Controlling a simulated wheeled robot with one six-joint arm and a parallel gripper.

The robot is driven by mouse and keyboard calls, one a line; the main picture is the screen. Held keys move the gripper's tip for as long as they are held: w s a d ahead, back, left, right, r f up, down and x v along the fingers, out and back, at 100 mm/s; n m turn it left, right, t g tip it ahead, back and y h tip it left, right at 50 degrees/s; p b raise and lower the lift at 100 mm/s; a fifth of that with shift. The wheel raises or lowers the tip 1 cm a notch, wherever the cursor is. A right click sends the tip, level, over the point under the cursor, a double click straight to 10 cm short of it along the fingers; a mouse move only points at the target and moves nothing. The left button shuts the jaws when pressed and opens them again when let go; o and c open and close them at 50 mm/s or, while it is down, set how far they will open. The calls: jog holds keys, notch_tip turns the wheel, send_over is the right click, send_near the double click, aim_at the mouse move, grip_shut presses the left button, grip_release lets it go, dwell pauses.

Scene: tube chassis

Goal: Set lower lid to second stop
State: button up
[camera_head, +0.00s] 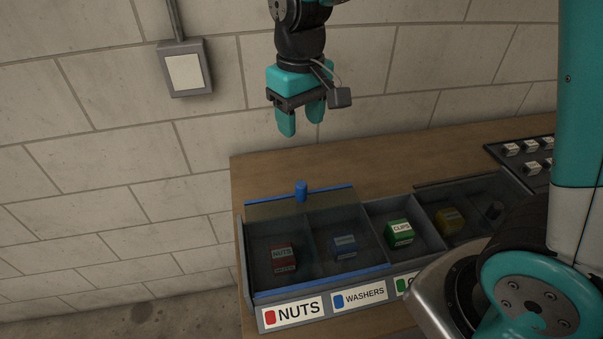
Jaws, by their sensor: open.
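A long grey bin (243,262) on the bench has compartments in a row. A clear lid with blue edges (320,280) appears to cover the two left compartments, those labelled NUTS and WASHERS. A blue knob (301,191) stands upright at the lid's back edge. I cannot tell whether this is the lower lid or where its stops are. My gripper (301,122) is open and empty, pointing down, above and behind the blue knob and well apart from it.
A red box (284,256), a blue box (344,246), a green CLIPS box (399,233) and a yellow box (450,220) sit in the compartments. A dark tray of labelled blocks (512,149) lies at right. A block wall with a switch box (184,73) stands behind. My arm hides the bin's right front.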

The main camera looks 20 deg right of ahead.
aim_at(302, 184)
notch_tip(302, 184, down, 17)
jog(key=shift+f+p, duration=0.1)
jog(key=shift+p, duration=0.8)
jog(key=shift+d, duration=0.1)
grip_shut()
